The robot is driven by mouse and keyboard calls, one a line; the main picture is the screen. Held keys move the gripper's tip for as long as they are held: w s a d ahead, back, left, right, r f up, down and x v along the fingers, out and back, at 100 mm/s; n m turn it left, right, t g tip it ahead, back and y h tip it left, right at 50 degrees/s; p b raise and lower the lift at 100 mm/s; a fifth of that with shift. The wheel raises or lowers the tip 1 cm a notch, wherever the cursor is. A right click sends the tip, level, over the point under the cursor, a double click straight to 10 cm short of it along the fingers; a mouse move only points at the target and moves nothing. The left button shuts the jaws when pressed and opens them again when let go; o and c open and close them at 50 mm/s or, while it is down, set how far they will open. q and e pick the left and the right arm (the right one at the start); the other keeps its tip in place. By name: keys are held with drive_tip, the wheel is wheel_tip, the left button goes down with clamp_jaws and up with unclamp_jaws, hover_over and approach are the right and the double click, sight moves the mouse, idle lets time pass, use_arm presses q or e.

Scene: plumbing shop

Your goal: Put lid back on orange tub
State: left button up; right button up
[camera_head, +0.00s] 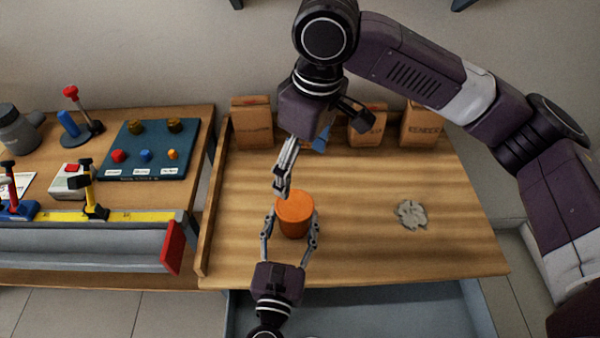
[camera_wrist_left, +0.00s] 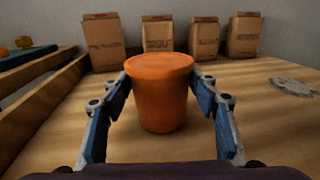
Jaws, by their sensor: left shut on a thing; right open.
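The orange tub (camera_head: 296,222) stands upright on the wooden bench. It also shows in the left wrist view (camera_wrist_left: 160,105). An orange lid (camera_head: 294,205) lies across its top, with its rim showing in the left wrist view (camera_wrist_left: 160,65); I cannot tell whether it is pressed fully down. My left gripper (camera_head: 290,226) is shut on the tub, one finger on each side. My right gripper (camera_head: 280,186) is open just above and behind the tub's left edge; nothing shows between its fingers.
Several brown bags (camera_head: 252,122) stand along the back wall. A flat grey patch (camera_head: 410,213) lies on the bench to the right. A wooden ledge (camera_head: 214,200) bounds the left side, with a blue board (camera_head: 150,150) beyond it. The bench right of the tub is mostly clear.

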use_arm(q)
drive_tip(key=o, duration=1.8)
drive_tip(key=s, duration=0.4)
drive_tip(key=s+a, duration=0.1)
drive_tip(key=s, duration=0.3)
drive_tip(key=s+a, duration=0.1)
drive_tip(key=s, duration=0.2)
drive_tip(key=shift+s+a, duration=0.15)
drive_tip(key=shift+s, duration=0.25)
